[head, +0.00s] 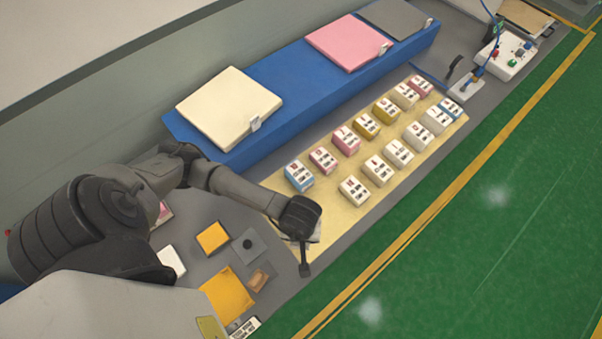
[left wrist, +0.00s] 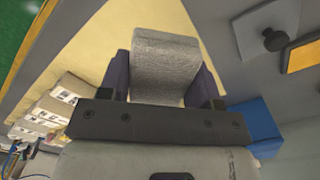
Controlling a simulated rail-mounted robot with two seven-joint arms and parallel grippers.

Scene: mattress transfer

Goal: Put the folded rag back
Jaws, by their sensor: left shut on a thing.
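A folded grey rag (left wrist: 165,65) sits between the two dark fingers of my left gripper (left wrist: 160,85) in the left wrist view. The gripper is shut on it. In the head view my left gripper (head: 306,245) is over the near end of the tan mat, by its lower left corner. Only a pale sliver of the rag (head: 317,236) shows there, and the rest is hidden behind the gripper. I cannot tell whether the rag touches the mat. My right gripper is not in view.
Several small boxes (head: 397,152) stand in rows on the tan mat (head: 335,208). A blue bench (head: 290,75) with coloured pads runs behind. A grey plate with a black knob (head: 249,246), a yellow-orange tray (head: 228,296) and a brown item (head: 261,280) lie left of the gripper.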

